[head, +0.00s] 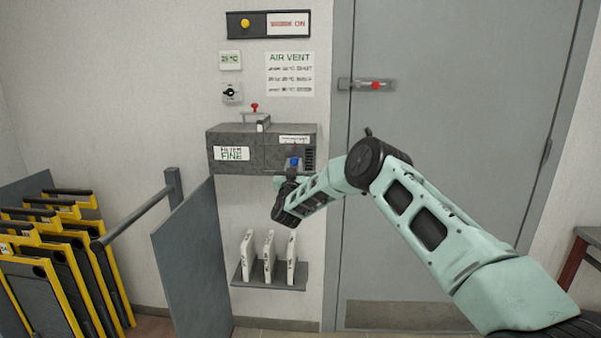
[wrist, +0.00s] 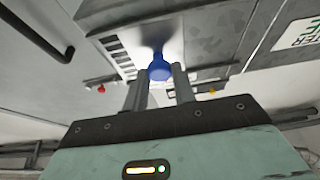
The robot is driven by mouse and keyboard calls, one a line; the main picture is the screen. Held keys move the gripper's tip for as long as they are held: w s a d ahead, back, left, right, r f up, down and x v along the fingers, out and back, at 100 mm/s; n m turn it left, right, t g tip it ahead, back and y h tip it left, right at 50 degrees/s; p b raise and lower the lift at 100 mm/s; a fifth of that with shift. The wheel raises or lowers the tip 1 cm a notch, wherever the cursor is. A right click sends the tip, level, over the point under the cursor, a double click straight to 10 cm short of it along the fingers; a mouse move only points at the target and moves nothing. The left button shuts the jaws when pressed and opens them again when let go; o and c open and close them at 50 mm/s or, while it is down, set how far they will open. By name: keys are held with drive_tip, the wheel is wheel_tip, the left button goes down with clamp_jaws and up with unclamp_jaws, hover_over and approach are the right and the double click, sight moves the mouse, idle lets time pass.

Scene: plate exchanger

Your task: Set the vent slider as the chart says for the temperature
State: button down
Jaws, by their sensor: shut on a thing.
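The blue knob of the vent slider (head: 294,162) sits on the right part of the grey vent box (head: 240,138). It also shows in the wrist view (wrist: 159,68), between my two fingers. My gripper (wrist: 160,92) is shut on the blue knob. In the head view, my gripper is mostly hidden behind my own wrist. The AIR VENT chart (head: 290,74) hangs above the box, with several lines too small to read surely. The temperature display (head: 230,60) left of it appears to read in the twenties, with its digits unclear.
A dial (head: 231,93) and a red-handled part (head: 255,108) are above the box. A shelf with white plates (head: 269,258) is below. A grey panel (head: 192,262) and yellow-framed racks (head: 62,262) stand left. A grey door (head: 450,95) with a red latch (head: 375,86) is right.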

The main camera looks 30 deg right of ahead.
drive_tip(key=shift+w+a, duration=0.1)
drive_tip(key=c, duration=1.1)
unclamp_jaws()
drive_tip(key=shift+c, duration=0.2)
drive_tip(key=b+v, duration=0.3)
drive_tip(key=v, duration=1.4)
drive_tip(key=shift+b, duration=0.35)
drive_tip(key=shift+a, duration=0.15)
